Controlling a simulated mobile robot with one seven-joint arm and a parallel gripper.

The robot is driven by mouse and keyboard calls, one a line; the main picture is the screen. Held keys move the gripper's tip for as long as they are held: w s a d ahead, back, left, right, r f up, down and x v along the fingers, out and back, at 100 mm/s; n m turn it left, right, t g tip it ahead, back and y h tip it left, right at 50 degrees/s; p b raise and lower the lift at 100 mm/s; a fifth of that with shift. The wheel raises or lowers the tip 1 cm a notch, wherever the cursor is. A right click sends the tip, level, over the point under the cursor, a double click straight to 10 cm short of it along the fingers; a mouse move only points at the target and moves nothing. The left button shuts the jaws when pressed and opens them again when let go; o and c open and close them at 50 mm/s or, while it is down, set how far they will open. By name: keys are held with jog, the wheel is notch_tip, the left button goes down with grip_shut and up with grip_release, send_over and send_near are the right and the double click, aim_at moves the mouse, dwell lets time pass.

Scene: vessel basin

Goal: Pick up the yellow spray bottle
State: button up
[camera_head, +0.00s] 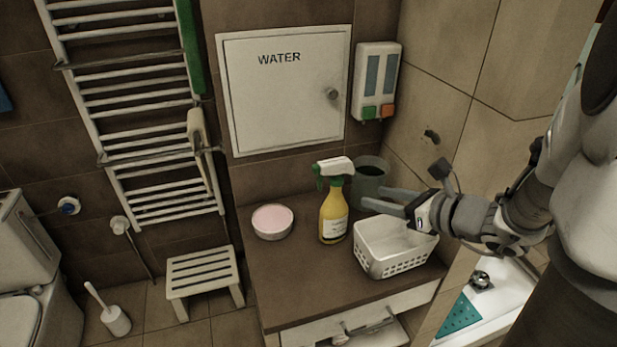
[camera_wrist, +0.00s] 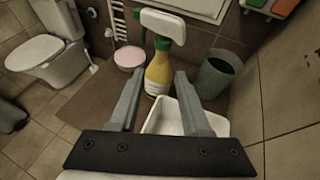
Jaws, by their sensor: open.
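The yellow spray bottle (camera_head: 334,215) stands upright on the brown counter (camera_head: 290,291), with a white and green spray head. In the head view my gripper (camera_head: 371,197) is to its right, fingers pointing left toward it above the white basket. In the wrist view the bottle (camera_wrist: 158,72) shows beyond and between the two open fingers (camera_wrist: 157,85). The gripper is open and empty. No contact with the bottle can be made out.
A white basket (camera_head: 372,262) stands right of the bottle, below my gripper. A grey-green bin (camera_head: 370,172) is behind it, and a pink-topped round tub (camera_head: 272,221) is to the left. The wall with the WATER panel (camera_head: 284,95) rises behind. The counter's front left is clear.

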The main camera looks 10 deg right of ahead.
aim_at(331, 203)
jog(key=b+x, duration=0.1)
jog(key=x, duration=1.6)
jog(key=shift+w+f+b, duration=0.2)
jog(key=shift+w+b, duration=0.05)
jog(key=shift+b, duration=0.1)
jog(key=shift+d, duration=0.1)
grip_shut()
dwell(0.6)
